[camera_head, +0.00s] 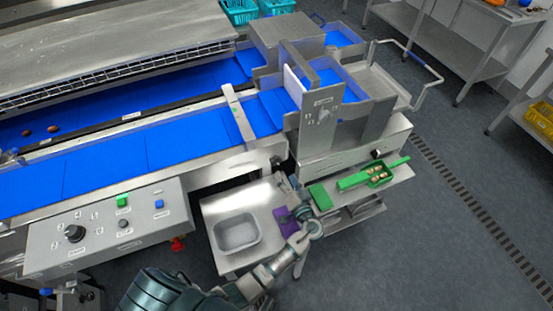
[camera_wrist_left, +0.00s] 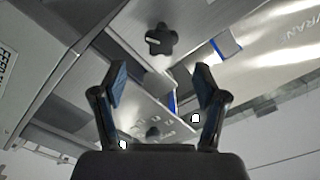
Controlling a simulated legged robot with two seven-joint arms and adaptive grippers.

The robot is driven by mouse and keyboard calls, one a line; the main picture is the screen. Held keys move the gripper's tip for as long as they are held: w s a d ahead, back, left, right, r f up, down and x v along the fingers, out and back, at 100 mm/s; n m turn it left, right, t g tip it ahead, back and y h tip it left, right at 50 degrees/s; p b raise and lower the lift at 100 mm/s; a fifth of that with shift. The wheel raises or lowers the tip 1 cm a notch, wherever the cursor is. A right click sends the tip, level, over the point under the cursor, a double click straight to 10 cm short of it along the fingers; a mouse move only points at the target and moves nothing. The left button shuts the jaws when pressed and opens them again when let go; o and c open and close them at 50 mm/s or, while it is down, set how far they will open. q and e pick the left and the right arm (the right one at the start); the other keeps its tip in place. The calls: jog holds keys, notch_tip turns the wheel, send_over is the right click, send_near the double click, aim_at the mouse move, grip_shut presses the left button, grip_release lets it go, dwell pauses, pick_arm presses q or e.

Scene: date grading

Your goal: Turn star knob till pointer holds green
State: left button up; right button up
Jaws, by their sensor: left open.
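In the left wrist view a black star knob (camera_wrist_left: 160,38) with a pale bar on its face sits on a grey metal surface, ahead of my left gripper (camera_wrist_left: 160,82). The gripper is open, its two fingers apart with nothing between them, and the knob appears beyond the fingertips. In the head view my left gripper (camera_head: 286,184) is beside the machine's lower side. A marked upright plate (camera_head: 323,117) stands above it; I cannot make out a pointer or green zone.
A blue conveyor (camera_head: 110,160) runs along the left. A control panel (camera_head: 105,225) with a black dial is in front. A steel table with a grey tray (camera_head: 236,233) and a purple item (camera_head: 287,222) lies near my arm. A green tray (camera_head: 379,180) holds dates at the right.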

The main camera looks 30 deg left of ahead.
aim_at(278, 162)
pick_arm(q)
jog(key=x, duration=0.7)
jog(key=shift+a, duration=0.3)
jog(key=shift+w+a, duration=0.35)
jog(key=shift+w, duration=0.25)
pick_arm(e)
jog(key=shift+s+d+f, duration=0.2)
jog(key=shift+s+f, duration=0.4)
jog(key=shift+f, duration=0.1)
pick_arm(q)
jog(key=shift+c, duration=0.3)
jog(key=shift+a, duration=0.15)
jog(key=c, duration=1.1)
jog(key=m, duration=0.3)
jog(key=shift+p, duration=0.3)
jog(key=shift+m, duration=0.4)
jog(key=shift+f, duration=0.1)
jog(key=o, duration=1.2)
jog(key=shift+d, duration=0.2)
jog(key=shift+c, duration=0.2)
pick_arm(e)
jog(key=shift+s+a+f, duration=0.1)
jog(key=shift+a+f, duration=0.05)
